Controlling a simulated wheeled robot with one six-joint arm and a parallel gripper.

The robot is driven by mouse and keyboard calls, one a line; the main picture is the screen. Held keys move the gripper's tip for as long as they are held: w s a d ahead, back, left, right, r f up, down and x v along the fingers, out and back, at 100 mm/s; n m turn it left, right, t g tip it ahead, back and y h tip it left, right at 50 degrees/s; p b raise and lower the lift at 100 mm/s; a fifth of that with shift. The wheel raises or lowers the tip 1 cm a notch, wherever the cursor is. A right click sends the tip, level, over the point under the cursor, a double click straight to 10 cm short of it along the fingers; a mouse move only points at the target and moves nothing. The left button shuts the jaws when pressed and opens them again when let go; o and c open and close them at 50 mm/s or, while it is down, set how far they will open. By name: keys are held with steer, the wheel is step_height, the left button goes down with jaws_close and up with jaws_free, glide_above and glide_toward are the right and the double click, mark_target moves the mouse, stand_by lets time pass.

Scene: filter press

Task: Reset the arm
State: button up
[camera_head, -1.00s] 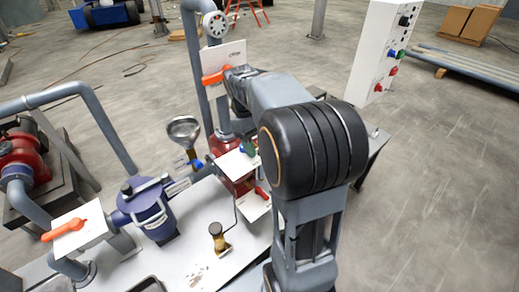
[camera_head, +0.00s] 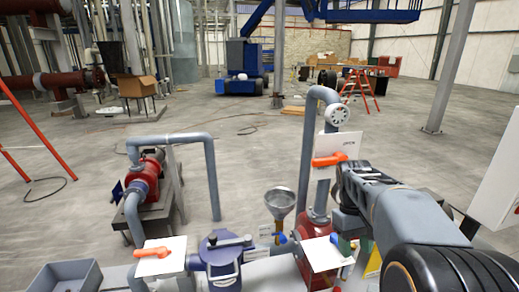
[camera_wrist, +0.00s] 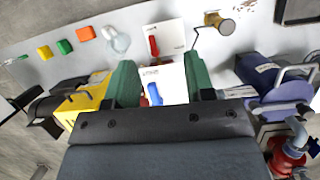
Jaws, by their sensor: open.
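My gripper (camera_wrist: 159,68) is open in the wrist view, its two green fingers spread wide with nothing held. In the head view my arm (camera_head: 410,220) comes in from the lower right, bent over the right part of the bench beside the grey pipe. My fingers there are small and partly hidden by the arm and a white plate.
A funnel (camera_head: 281,203), a blue filter housing (camera_head: 220,262) and orange-handled valves (camera_head: 158,253) crowd the bench. A white panel (camera_head: 497,185) stands right. The wrist view shows a yellow box (camera_wrist: 82,108).

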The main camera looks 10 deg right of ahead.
steer(key=s+a+f+t, duration=0.3)
steer(key=s+a+t, duration=0.3)
steer(key=a+t, duration=0.2)
steer(key=a, duration=0.2)
steer(key=shift+s+a+m+y, duration=0.3)
steer(key=shift+a+m+y, duration=0.1)
steer(key=shift+f, duration=0.1)
